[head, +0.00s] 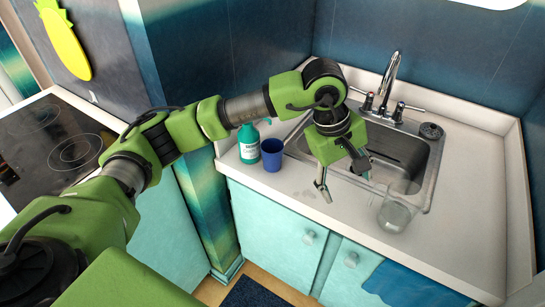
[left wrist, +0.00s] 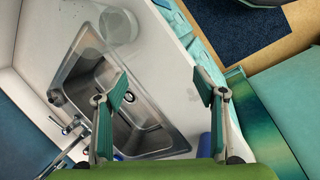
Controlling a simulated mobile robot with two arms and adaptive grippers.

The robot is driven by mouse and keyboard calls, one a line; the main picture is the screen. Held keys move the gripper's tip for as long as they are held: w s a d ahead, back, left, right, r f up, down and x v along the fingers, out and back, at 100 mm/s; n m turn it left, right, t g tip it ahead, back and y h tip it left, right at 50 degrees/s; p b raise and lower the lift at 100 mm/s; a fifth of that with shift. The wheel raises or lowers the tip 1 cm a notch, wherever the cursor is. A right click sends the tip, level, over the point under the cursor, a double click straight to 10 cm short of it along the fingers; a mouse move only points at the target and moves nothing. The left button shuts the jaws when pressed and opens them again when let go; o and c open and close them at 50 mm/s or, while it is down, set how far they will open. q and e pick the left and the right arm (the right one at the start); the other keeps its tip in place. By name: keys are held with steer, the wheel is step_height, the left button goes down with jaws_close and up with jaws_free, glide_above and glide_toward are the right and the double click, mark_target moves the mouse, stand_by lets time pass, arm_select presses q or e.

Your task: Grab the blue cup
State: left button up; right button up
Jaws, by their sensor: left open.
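The blue cup (head: 272,155) stands upright on the white counter, left of the sink and close beside a teal soap bottle (head: 248,145). A blue patch that looks like the cup (left wrist: 204,146) shows at the lower edge of the left wrist view, mostly hidden behind my gripper. My left gripper (head: 345,182) is open and empty above the counter and the front left of the sink, to the right of the cup and apart from it. Its two spread fingers (left wrist: 161,80) also show in the left wrist view. My right gripper is in neither view.
The steel sink (head: 432,165) with its faucet (head: 389,78) lies right of the cup. A clear glass (head: 397,212) stands at the sink's front right. A blue towel (head: 415,287) hangs at the cabinet front. A black stovetop (head: 55,140) is at left. The counter's front right is clear.

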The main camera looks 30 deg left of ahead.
arm_select(q)
steer(key=w+a+r+y, duration=0.2)
steer(key=w+a+y, duration=0.1)
steer(key=a, duration=0.5)
steer(key=t+y, duration=0.1)
steer(key=y, duration=0.3)
glide_toward(272, 146)
steer(key=f, duration=0.1)
steer(key=s+f, duration=0.1)
steer(key=shift+s+d+f+n, duration=0.2)
steer(key=shift+f+n, duration=0.05)
steer(key=shift+n, duration=0.05)
steer(key=p+x, duration=0.1)
steer(key=x, duration=0.4)
steer(key=shift+w+a+r+p, duration=0.15)
steer(key=shift+a+r+p, duration=0.05)
steer(key=shift+a+p, duration=0.15)
steer(key=shift+f, duration=0.2)
steer(key=c, duration=1.3)
